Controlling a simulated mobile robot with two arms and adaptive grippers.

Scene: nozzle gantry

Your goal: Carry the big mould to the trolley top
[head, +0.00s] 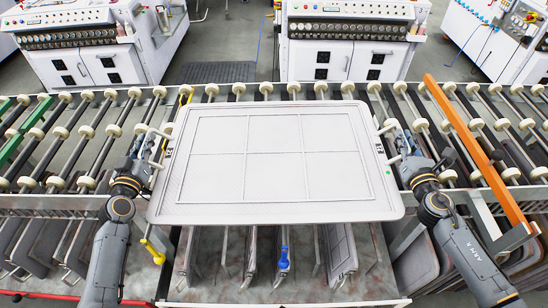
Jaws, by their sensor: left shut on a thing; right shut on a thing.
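The big mould (272,160) is a wide, flat, pale grey panel with rounded corners and a raised six-field grid. It lies roughly level in the middle of the head view. My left gripper (160,148) is shut on the handle at its left edge. My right gripper (392,140) is shut on the handle at its right edge. The mould overlaps the front of the roller conveyor in the picture; I cannot tell whether it touches it. Below it, a pale frame (285,303) shows at the bottom, perhaps the trolley; its top is mostly hidden.
The roller conveyor (75,130) spans the width, with an orange bar (475,148) at right and green bars (25,145) at left. Several panels stand upright below the mould, near a blue knob (283,257) and a yellow handle (152,251). White machines (345,40) stand behind.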

